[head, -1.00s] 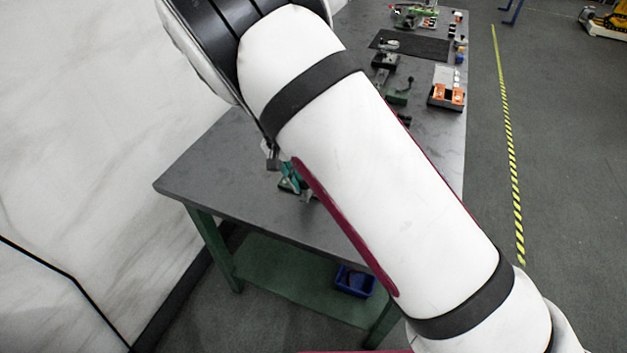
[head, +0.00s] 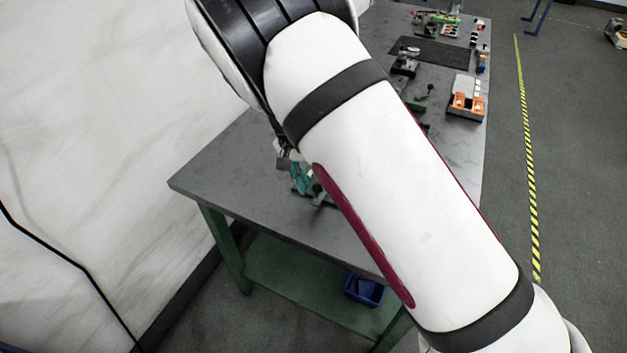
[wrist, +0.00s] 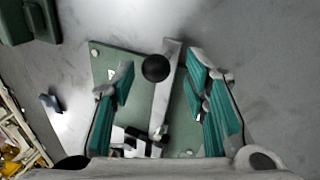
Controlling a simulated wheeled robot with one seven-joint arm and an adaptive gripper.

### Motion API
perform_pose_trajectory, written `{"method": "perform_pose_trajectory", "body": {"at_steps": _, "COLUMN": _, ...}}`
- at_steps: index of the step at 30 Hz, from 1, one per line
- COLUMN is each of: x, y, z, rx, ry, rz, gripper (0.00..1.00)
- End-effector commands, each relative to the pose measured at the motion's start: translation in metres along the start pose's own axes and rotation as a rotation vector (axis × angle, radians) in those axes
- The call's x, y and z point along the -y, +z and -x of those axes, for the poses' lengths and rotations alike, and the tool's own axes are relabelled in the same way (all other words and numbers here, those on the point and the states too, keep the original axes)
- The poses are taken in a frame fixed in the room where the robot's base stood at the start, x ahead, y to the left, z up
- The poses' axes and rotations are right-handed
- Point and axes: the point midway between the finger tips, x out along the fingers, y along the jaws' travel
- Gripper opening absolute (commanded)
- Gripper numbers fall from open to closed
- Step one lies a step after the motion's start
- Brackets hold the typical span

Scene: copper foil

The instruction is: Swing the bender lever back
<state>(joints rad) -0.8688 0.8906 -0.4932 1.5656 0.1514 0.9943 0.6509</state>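In the wrist view the bender is a green base plate (wrist: 135,92) with a pale metal bar (wrist: 168,85) across it and a round black knob (wrist: 155,68), which looks like the end of the lever. My gripper (wrist: 160,76) is open, its teal finger pads on either side of the knob with gaps on both sides. I cannot tell whether the pads are at the knob's height. In the head view my gripper (head: 302,180) shows only in part, low over the near end of the table (head: 235,180); my arm hides the bender there.
A green block (wrist: 28,20) lies upper left in the wrist view, with a small grey-blue piece (wrist: 50,102) below it. The near left tabletop is clear.

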Motion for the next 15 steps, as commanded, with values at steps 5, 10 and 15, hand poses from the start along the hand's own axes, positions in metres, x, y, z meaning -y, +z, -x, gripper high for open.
{"method": "perform_pose_trajectory", "body": {"at_steps": 5, "x": 0.0, "y": 0.0, "z": 0.006, "rx": 0.001, "ry": 0.0, "rz": 0.0, "gripper": 0.42}}
{"method": "perform_pose_trajectory", "body": {"at_steps": 10, "x": 0.0, "y": 0.0, "z": 0.032, "rx": -0.001, "ry": -0.002, "rz": 0.0, "gripper": 0.42}}
{"method": "perform_pose_trajectory", "body": {"at_steps": 15, "x": 0.001, "y": 0.0, "z": 0.068, "rx": -0.001, "ry": -0.003, "rz": 0.001, "gripper": 0.42}}
